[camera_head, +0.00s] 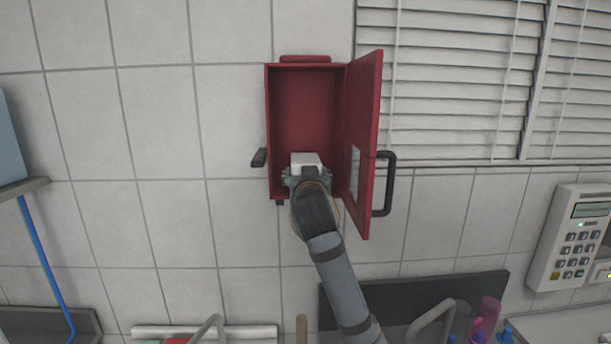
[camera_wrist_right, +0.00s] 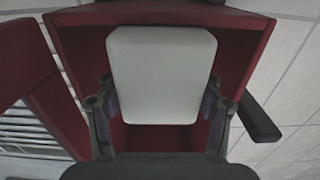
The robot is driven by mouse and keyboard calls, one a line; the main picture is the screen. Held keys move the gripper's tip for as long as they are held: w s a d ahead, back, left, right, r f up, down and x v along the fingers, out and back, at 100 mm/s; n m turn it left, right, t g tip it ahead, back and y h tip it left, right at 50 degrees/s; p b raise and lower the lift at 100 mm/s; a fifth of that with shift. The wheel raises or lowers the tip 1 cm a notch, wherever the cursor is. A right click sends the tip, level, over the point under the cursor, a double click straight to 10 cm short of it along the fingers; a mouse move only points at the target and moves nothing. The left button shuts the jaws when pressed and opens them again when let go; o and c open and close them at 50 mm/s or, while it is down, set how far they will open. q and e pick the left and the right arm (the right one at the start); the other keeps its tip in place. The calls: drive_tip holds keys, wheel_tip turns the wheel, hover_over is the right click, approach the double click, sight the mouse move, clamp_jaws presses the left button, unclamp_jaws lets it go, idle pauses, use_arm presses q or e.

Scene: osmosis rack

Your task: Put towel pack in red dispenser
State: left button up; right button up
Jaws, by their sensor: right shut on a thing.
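The red dispenser (camera_head: 308,108) is fixed to the tiled wall, and its door (camera_head: 363,120) stands open to the right. The white towel pack (camera_head: 304,158) is at the lower part of the dispenser's opening. In the right wrist view the towel pack (camera_wrist_right: 162,75) is a pale rounded block between the fingers, with red dispenser walls (camera_wrist_right: 240,55) around it. My right gripper (camera_head: 306,175) is shut on the pack from the front; it also shows in the right wrist view (camera_wrist_right: 158,118). Whether the pack touches the dispenser floor is hidden. My left gripper is not in view.
The door's black handle (camera_head: 388,184) sticks out to the right of my arm. A black latch (camera_head: 259,158) is on the dispenser's left side. Window blinds (camera_head: 450,90) are at the upper right, a keypad device (camera_head: 577,240) at the right. The upper dispenser interior is empty.

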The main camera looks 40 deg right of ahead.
drive_tip(key=shift+s+d, duration=0.1)
idle(0.4)
drive_tip(key=shift+w+d+f+b, duration=0.1)
drive_tip(key=shift+w+f+b, duration=0.1)
drive_tip(key=shift+w+b, duration=0.1)
idle(0.5)
drive_tip(key=o, duration=1.4)
drive_tip(key=shift+w+d+f, duration=0.15)
drive_tip(key=shift+w+d, duration=0.05)
drive_tip(key=shift+w, duration=0.1)
drive_tip(key=shift+c, duration=0.2)
drive_tip(key=shift+o, duration=0.6)
drive_tip(key=shift+s+a, duration=0.15)
drive_tip(key=shift+s, duration=0.05)
drive_tip(key=shift+w, duration=0.1)
